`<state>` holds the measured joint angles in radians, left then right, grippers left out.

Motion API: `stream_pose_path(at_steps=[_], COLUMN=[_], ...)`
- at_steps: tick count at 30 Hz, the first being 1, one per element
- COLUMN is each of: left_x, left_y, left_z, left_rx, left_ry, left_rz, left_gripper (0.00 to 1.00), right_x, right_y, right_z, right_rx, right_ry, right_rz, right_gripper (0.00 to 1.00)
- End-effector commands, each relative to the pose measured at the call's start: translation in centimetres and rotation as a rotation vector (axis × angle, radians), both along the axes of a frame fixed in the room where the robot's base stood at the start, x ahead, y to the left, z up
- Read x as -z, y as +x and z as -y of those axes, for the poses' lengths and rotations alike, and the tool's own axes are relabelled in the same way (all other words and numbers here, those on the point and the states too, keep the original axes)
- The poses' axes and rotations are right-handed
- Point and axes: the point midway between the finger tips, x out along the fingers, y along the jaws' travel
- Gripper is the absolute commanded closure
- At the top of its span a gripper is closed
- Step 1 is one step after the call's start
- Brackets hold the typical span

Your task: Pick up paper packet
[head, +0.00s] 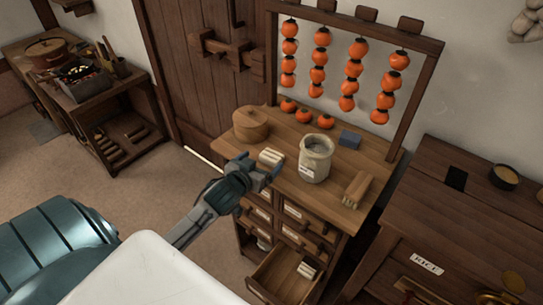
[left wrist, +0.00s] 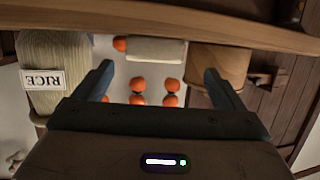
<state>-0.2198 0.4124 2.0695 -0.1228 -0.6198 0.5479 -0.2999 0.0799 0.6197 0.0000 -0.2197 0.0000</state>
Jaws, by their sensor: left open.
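A cream paper packet (head: 271,157) lies on the top of the small drawer cabinet, between a round wooden box and a pale jar. It also shows in the left wrist view (left wrist: 155,50), beyond the fingertips and across the gap between them. My left gripper (head: 262,169) is open and empty, at the cabinet's near edge and just short of the packet. Its two fingers stand apart in the left wrist view (left wrist: 159,78). Another pale packet (head: 307,270) lies in the open lower drawer. My right gripper is not in view.
The jar (head: 316,160), labelled RICE in the upside-down wrist view, stands close right of the packet. The round box (head: 250,124) is behind left. A brush (head: 356,190), blue block (head: 350,139) and persimmons (head: 304,115) share the top. The open drawer (head: 278,276) juts out below.

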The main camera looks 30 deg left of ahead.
Motion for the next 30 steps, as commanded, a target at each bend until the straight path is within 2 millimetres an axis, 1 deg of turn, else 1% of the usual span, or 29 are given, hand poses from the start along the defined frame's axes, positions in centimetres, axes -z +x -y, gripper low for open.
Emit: stream_pose_path(at_steps=[1,3,8,11,16,19,23,29,30], left_x=[0.0,0.4,0.8,0.8,1.3,1.9,2.3,2.4,2.4], left_y=[0.9,1.7,2.7,3.5,5.9,6.9,7.6,7.6,7.6], left_z=[-0.1,-0.2,-0.2,-0.1,0.2,0.0,-0.1,-0.1,-0.1], left_rx=[-0.002,-0.002,0.0,-0.002,-0.002,-0.001,0.0,0.0,0.0], left_ry=[-0.002,-0.003,0.0,-0.002,-0.003,-0.001,0.0,0.001,0.001], left_rz=[0.001,-0.001,-0.001,-0.003,-0.003,-0.003,-0.003,-0.003,-0.003], left_gripper=[0.09,0.09,0.09,0.09,0.09,0.09,0.09,0.09,0.12], right_x=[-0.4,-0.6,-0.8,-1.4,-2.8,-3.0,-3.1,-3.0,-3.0], right_y=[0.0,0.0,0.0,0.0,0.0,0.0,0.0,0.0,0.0], right_z=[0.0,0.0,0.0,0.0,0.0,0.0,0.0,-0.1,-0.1], right_rx=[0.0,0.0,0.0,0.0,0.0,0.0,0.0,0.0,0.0], right_ry=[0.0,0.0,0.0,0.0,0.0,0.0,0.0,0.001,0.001], right_rz=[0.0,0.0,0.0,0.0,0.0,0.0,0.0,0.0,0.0], right_gripper=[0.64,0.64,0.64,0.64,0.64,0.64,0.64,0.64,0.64])
